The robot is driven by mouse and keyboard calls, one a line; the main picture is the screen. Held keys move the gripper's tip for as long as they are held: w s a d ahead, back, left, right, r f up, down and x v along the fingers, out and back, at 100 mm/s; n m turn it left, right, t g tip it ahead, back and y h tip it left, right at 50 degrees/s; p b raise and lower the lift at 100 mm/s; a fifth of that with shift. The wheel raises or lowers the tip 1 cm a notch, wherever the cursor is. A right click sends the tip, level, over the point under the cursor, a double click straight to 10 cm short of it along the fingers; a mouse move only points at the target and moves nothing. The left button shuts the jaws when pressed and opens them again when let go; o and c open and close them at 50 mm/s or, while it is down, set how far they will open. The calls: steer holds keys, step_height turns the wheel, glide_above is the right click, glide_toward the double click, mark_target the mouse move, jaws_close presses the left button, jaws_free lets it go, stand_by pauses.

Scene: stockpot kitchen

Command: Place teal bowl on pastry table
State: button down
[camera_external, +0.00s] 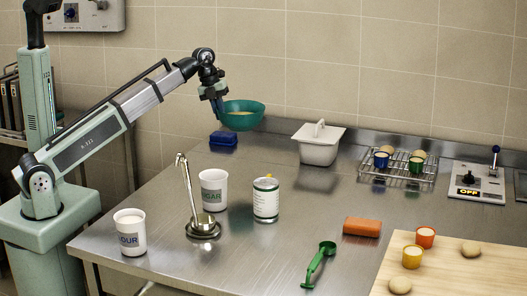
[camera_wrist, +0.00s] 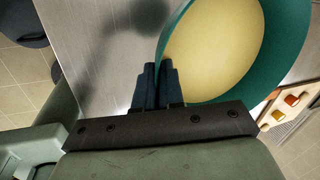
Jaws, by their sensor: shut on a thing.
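The teal bowl (camera_external: 243,115) is held in the air above the back left of the steel table, with a pale yellow filling inside. My gripper (camera_external: 217,101) is shut on the bowl's left rim. In the wrist view my gripper's dark fingers (camera_wrist: 161,85) pinch the rim of the teal bowl (camera_wrist: 272,85), and the yellow contents fill most of it. The pastry table is probably the pale wooden surface (camera_external: 453,275) at the front right in the external view; it carries several dough balls, an orange cup (camera_external: 425,237) and a yellow cup (camera_external: 411,257).
Below the bowl lies a blue block (camera_external: 223,138).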

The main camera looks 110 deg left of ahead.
steer(key=w+d+m, duration=0.3)
steer(key=w+d, duration=0.8)
steer(key=w, duration=0.1)
steer(key=w+d+m+h, duration=0.1)
steer(key=w+d+m, duration=0.3)
steer(key=d, duration=0.8)
steer(key=w+d+m+g+h, duration=0.15)
steer(key=w+d, duration=0.45)
steer(key=d, duration=0.7)
steer(key=w+d+m+t, duration=0.1)
steer(key=w+d+m, duration=0.3)
steer(key=d, duration=0.8)
steer(key=shift+n+g, duration=0.25)
steer(key=shift+n, duration=0.3)
steer(key=shift+s+a+f+x, duration=0.15)
steer(key=shift+s+a+x, duration=0.25)
steer(key=shift+x, duration=2.05)
steer(key=shift+s+a+f+x, duration=0.15)
steer(key=shift+s+a+x, duration=0.3)
steer(key=shift+x, duration=2.05)
steer(key=shift+s+a+f+x, duration=0.2)
steer(key=shift+a+x, duration=0.3)
steer(key=shift+x, duration=1.95)
steer(key=c, duration=1.7)
jaws_free()
steer(key=shift+f, duration=0.1)
steer(key=o, duration=0.4)
steer(key=shift+o, duration=0.2)
